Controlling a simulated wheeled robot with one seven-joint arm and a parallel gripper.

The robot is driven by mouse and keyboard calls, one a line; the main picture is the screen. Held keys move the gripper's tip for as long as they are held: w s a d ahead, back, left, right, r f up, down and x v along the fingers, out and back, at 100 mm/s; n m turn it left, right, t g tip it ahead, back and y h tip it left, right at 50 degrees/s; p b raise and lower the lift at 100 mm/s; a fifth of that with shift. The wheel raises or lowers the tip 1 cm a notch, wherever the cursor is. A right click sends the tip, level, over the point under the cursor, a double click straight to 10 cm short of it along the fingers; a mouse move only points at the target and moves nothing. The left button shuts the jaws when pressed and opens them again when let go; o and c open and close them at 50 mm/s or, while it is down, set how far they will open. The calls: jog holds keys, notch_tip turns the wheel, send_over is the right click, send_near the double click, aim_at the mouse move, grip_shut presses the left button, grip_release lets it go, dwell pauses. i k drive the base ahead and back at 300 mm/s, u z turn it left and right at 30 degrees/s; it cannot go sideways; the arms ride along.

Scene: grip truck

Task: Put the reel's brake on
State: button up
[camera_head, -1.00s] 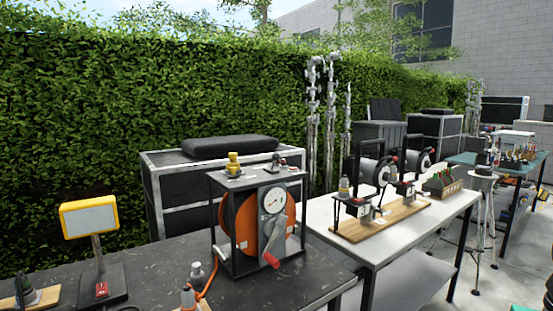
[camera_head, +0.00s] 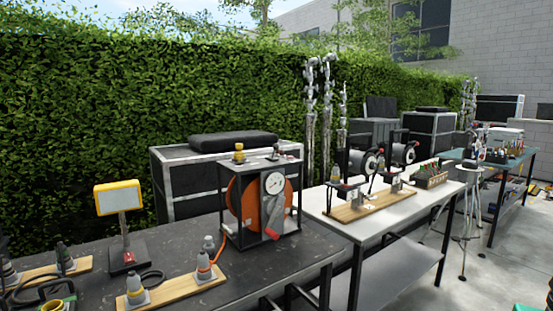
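An orange cable reel (camera_head: 245,200) stands upright in a black box frame on the dark table. Its front carries a round white dial (camera_head: 275,182) and a grey lever or crank with a red handle (camera_head: 271,232) that hangs downward. A brass-yellow fitting (camera_head: 239,153) and a small lever-like part sit on the frame's top; which part is the brake I cannot tell. Two smaller dark reels, the nearer one (camera_head: 361,164) and the farther one (camera_head: 403,152), stand on a wooden board on the white table. My gripper is not in view.
On the dark table (camera_head: 190,233) are a yellow-framed lamp (camera_head: 118,198) and wooden boards with grey-and-orange connectors (camera_head: 204,262). An orange cable runs from the reel to them. A light stand (camera_head: 468,215) stands beyond the white table (camera_head: 420,203). Black cases stand behind.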

aim_at(275, 146)
jog(key=z, duration=0.1)
jog(key=i, duration=1.05)
jog(key=u, duration=0.65)
